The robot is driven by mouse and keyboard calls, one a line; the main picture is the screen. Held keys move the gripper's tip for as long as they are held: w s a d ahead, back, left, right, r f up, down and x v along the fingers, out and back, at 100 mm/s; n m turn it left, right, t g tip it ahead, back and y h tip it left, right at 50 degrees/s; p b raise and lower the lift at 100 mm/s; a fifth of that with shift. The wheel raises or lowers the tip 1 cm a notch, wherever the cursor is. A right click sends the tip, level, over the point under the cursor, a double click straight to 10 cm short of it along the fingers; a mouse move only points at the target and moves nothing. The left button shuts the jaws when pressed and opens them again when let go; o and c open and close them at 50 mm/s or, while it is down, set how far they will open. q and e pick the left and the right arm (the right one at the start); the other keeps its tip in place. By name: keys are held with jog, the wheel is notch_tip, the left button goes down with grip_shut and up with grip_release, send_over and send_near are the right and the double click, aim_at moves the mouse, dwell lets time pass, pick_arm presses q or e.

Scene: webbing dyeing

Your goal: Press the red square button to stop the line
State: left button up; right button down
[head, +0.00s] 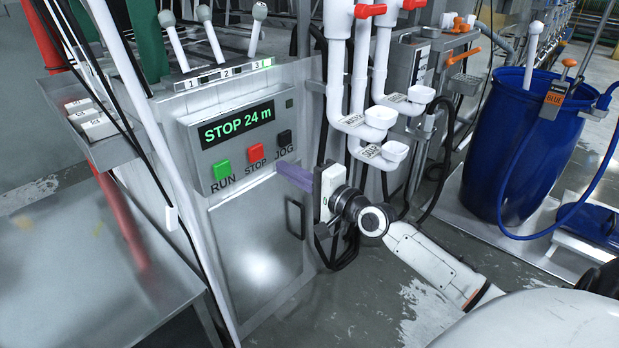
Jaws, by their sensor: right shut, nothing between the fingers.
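The red square button (256,153) is on the front of a grey control box (195,140), above the label STOP. A green RUN button (222,170) is to its left and a black JOG button (284,138) to its right. The display (236,123) above them reads "STOP 24 m" in green. My right gripper (283,170) comes in from the right, its purple fingers shut and empty. In the picture its tips are just below and right of the red button; I cannot tell how far they are from the panel. My left gripper is out of view.
Three numbered levers (208,35) stand above the box. White pipes (359,70) with red valve handles and spouts rise just right of it, close to my right arm. A blue barrel (515,140) with a hose stands at right. A metal table (85,250) is at left.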

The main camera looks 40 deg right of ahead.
jog(key=s, duration=0.5)
jog(key=shift+s+d, duration=0.3)
jog(key=shift+s, duration=0.05)
dwell(0.5)
